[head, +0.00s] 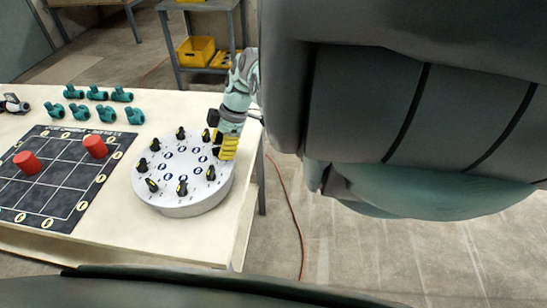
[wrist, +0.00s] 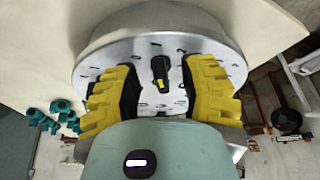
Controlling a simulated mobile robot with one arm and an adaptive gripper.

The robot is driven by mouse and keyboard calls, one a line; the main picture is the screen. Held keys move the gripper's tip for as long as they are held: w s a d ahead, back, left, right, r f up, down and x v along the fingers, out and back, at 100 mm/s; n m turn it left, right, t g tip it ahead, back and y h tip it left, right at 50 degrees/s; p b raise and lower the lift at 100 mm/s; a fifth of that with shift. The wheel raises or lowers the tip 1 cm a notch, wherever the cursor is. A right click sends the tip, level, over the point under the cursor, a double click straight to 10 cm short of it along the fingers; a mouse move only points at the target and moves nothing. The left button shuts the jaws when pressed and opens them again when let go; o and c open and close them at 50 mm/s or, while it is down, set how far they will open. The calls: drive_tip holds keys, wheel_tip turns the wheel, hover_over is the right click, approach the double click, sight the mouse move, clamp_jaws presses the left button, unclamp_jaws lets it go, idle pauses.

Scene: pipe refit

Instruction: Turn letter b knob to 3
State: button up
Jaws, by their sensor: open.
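A round white knob board (head: 183,205) stands on the table, with several black knobs around its top. My gripper (head: 228,147) is at the board's far right side, pointing down over its edge. In the wrist view my gripper (wrist: 160,85) is open, with one yellow-and-black finger on each side of a black knob (wrist: 160,68) with a yellow mark. Gaps show between the knob and both fingers. In the head view my gripper hides that knob. The letters and numbers are too small to read, so I cannot tell which knob is b.
A dark grid mat (head: 62,185) with two red cylinders (head: 95,147) lies left of the board. Several teal pipe fittings (head: 107,113) are behind it. Other knobs, such as one at the near side (head: 182,188), stand close around the board. The table's right edge is near.

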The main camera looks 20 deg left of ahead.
drive_tip(key=shift+f, duration=0.1)
idle(0.3)
clamp_jaws()
